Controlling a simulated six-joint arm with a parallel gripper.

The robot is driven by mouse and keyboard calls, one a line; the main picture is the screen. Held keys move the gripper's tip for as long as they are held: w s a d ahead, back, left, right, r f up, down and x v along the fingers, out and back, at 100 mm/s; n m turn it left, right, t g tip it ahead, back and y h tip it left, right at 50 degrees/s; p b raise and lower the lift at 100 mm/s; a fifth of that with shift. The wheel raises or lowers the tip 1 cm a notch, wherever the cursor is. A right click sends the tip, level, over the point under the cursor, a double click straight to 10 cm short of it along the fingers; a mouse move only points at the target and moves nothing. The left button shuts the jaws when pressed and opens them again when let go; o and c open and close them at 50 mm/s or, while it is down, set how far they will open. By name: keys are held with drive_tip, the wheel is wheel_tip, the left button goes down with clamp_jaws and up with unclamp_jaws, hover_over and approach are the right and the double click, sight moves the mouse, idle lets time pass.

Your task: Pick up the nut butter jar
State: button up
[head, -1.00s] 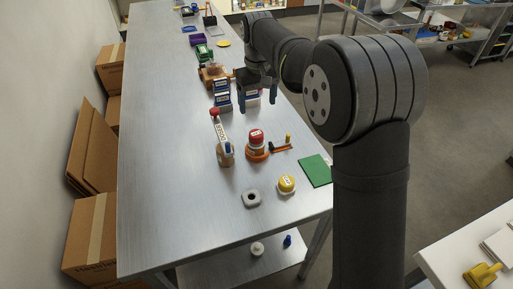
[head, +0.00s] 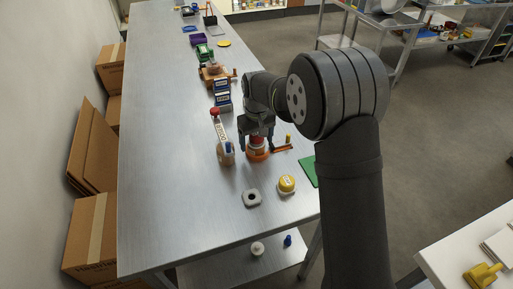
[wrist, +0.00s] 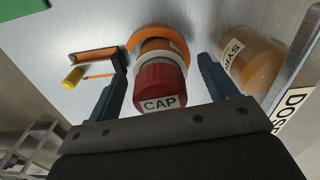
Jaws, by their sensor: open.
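The jar with a red lid marked CAP (wrist: 160,88), which I take as the nut butter jar, stands in an orange ring (wrist: 150,32) on the metal table. In the head view the jar (head: 257,141) is partly hidden by my gripper. My gripper (wrist: 162,62) is open, with one finger on each side of the jar and a gap on both sides. In the head view my gripper (head: 257,146) points down over the jar.
A syrup bottle (wrist: 254,62) stands close beside the right finger in the wrist view. An orange tool with a yellow knob (head: 283,147) lies right of the ring. The table's left side is clear.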

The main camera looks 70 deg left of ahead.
drive_tip(key=shift+f, duration=0.4)
drive_tip(key=c, duration=1.2)
drive_tip(key=shift+r, duration=0.1)
drive_tip(key=shift+r, duration=0.1)
